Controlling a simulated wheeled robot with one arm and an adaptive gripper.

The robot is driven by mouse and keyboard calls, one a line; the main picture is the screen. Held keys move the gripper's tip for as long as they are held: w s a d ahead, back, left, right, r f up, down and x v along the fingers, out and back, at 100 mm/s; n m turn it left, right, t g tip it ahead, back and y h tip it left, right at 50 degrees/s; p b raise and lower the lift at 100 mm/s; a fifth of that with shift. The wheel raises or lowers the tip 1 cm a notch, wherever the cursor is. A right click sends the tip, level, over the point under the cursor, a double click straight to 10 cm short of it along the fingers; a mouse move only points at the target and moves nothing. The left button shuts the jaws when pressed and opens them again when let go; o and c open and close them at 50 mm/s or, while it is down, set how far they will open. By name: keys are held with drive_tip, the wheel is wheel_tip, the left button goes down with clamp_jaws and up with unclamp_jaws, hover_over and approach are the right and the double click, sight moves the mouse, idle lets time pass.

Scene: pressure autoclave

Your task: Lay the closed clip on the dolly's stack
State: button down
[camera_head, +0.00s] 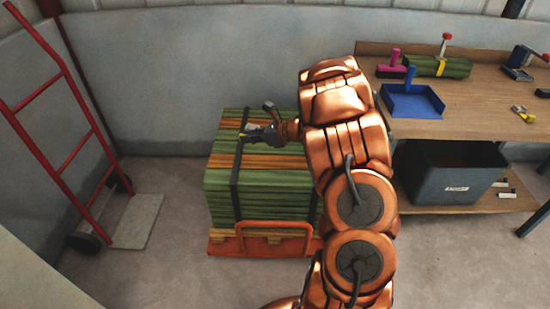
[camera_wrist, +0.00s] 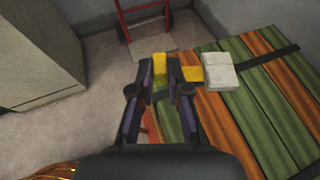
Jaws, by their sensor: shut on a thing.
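The dolly (camera_head: 222,246) is a low orange-red carriage with a looped handle on the floor. Its stack (camera_head: 240,197) of green and orange boards is bound with dark straps; its top also shows in the wrist view (camera_wrist: 240,120). My gripper (camera_wrist: 159,75) is over the stack's left edge, shut on the yellow clip (camera_wrist: 158,63). Another yellow piece (camera_wrist: 192,74) shows right of the fingers, beside a pale block (camera_wrist: 221,72) over the stack. I cannot tell whether this yellow belongs to the clip, or whether the clip touches the boards.
A red hand truck (camera_head: 62,118) stands at the left wall. The workbench (camera_head: 478,90) at right holds a blue tray (camera_head: 412,104), a strapped green bundle (camera_head: 450,67) and a yellow tool (camera_head: 523,113). A dark bin (camera_head: 452,178) sits beneath. Much of the stack's top is clear.

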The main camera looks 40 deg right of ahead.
drive_tip(key=s+d+f+m+t+h+b, duration=0.1)
drive_tip(key=s+d+f+m+h+b, duration=0.25)
drive_tip(key=d+f+b, duration=0.6)
drive_tip(key=s+d+f+m+t+h+b, duration=0.15)
drive_tip(key=s+d+b, duration=0.35)
drive_tip(key=d, duration=0.9)
drive_tip(key=shift+g, duration=0.25)
drive_tip(key=f+b, duration=0.1)
drive_tip(key=f, duration=0.2)
drive_tip(key=f+b, duration=0.1)
drive_tip(key=f, duration=0.2)
drive_tip(key=f+b, duration=0.1)
drive_tip(key=f, duration=0.2)
drive_tip(key=shift+w+d+f, duration=0.1)
drive_tip(key=shift+w+f, duration=0.2)
drive_tip(key=shift+w, duration=0.05)
drive_tip(key=shift+f+b, duration=0.35)
drive_tip(key=shift+b, duration=0.35)
drive_tip(key=c, duration=1.1)
unclamp_jaws()
drive_tip(key=shift+c, duration=0.2)
drive_tip(key=shift+r, duration=0.1)
drive_tip(key=shift+r+p, duration=0.4)
drive_tip(key=shift+p, duration=0.3)
drive_tip(key=p+v, duration=0.1)
drive_tip(key=v, duration=1.1)
drive_tip(key=shift+s+f+p, duration=0.1)
drive_tip(key=shift+p, duration=0.2)
